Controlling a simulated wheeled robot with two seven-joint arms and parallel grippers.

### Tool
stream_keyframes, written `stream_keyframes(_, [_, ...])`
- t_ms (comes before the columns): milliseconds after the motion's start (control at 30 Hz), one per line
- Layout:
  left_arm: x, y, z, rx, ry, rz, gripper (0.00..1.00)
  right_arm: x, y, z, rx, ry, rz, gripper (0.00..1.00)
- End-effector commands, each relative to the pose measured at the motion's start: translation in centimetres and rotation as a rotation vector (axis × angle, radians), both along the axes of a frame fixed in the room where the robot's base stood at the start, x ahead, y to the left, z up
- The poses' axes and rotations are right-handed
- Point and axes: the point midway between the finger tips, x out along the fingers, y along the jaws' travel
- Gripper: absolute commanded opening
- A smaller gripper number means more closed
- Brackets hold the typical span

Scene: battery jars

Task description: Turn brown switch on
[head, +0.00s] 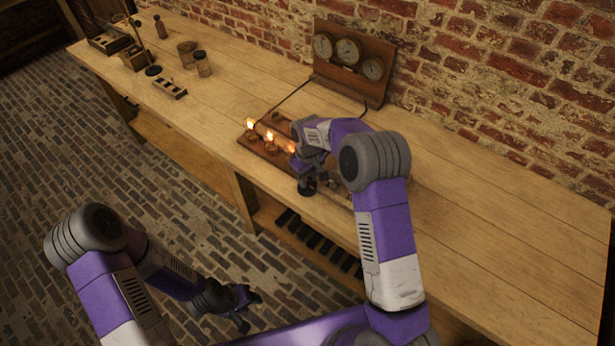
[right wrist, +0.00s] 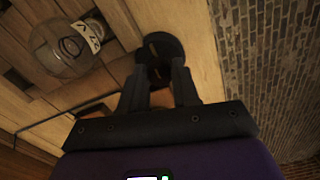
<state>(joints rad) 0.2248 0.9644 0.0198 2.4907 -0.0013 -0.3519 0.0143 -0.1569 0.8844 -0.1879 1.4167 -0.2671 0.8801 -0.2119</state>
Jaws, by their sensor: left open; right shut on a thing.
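My right gripper (head: 307,186) is low over the front part of the workbench, beside the board with lit lamps. In the right wrist view its fingers (right wrist: 160,78) are shut at a dark round switch base (right wrist: 162,46) with a brownish middle, likely the brown switch. The fingers hide the gripped part, and I cannot tell the switch's position. In the head view a dark round base (head: 306,190) shows under the gripper. My left gripper (head: 244,312) is open and empty, off the bench above the brick floor.
A brown board (head: 258,148) carries several small glowing lamps (head: 270,136). A panel with three dials (head: 346,52) stands against the brick wall. Jars (head: 203,64) and small wooden items stand far left; the bench's right end is clear.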

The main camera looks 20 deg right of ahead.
Motion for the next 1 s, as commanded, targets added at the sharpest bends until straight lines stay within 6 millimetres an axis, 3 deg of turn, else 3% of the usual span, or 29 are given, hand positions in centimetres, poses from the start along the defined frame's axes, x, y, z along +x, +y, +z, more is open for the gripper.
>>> stream_keyframes(33, [0.0,0.0,0.0,0.000,0.000,0.000,0.43,0.1,0.0,0.1,0.001,-0.002,-0.002,0.34])
stream_keyframes(200, [0.0,0.0,0.0,0.000,0.000,0.000,0.43,0.0,0.0,0.0,0.000,-0.001,-0.001,0.56])
stream_keyframes(533, [0.0,0.0,0.1,0.000,0.000,0.000,0.43,0.0,0.0,0.6,0.000,-0.001,0.000,0.56])
stream_keyframes(800, [0.0,0.0,0.9,0.000,0.000,0.000,0.43,0.1,0.0,5.0,0.001,-0.004,0.000,0.56])
stream_keyframes(1000, [0.0,0.0,1.2,0.000,0.000,0.000,0.43,0.1,0.0,7.3,0.001,-0.003,-0.001,0.56])
